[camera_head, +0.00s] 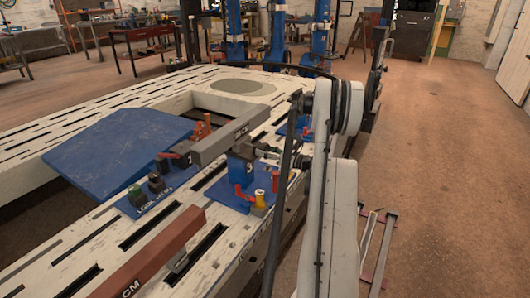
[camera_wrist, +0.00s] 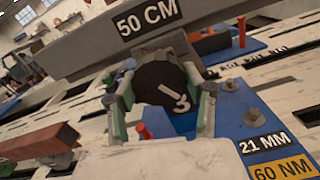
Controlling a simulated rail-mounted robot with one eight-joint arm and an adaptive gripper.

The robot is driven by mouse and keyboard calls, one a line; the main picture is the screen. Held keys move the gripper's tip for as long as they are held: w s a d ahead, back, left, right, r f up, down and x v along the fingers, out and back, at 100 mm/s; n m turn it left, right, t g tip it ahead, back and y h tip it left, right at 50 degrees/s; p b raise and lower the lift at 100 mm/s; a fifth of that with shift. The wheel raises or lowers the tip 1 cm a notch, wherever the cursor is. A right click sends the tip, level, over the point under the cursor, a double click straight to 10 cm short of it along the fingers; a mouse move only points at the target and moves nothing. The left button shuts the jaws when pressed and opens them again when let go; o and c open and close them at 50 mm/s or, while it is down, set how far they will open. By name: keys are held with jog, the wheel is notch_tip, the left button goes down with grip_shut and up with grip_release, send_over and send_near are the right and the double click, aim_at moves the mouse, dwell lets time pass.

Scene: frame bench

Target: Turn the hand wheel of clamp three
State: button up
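Clamp three (camera_head: 240,170) is a blue clamp marked 3 under a grey 50 CM bar (camera_head: 222,142). Its hand wheel (camera_wrist: 165,84) is dark and round, with a pale line and a white 3, in the middle of the wrist view. My gripper (camera_wrist: 162,108) has one green-padded finger at the left of the wheel and one at the right. Both fingers are at or very near the rim. I cannot tell whether they press on it. In the head view my gripper (camera_head: 268,152) is beside the clamp, partly hidden by my arm.
A blue plate carries labels reading 21 MM (camera_wrist: 265,143) and 60 NM (camera_wrist: 283,168). A red-brown bar (camera_head: 150,255) lies on the slotted white bench (camera_head: 215,225) in front. A tilted blue panel (camera_head: 118,150) is at left. Bare floor (camera_head: 440,180) is open at right.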

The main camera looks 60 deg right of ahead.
jog(key=c, duration=0.5)
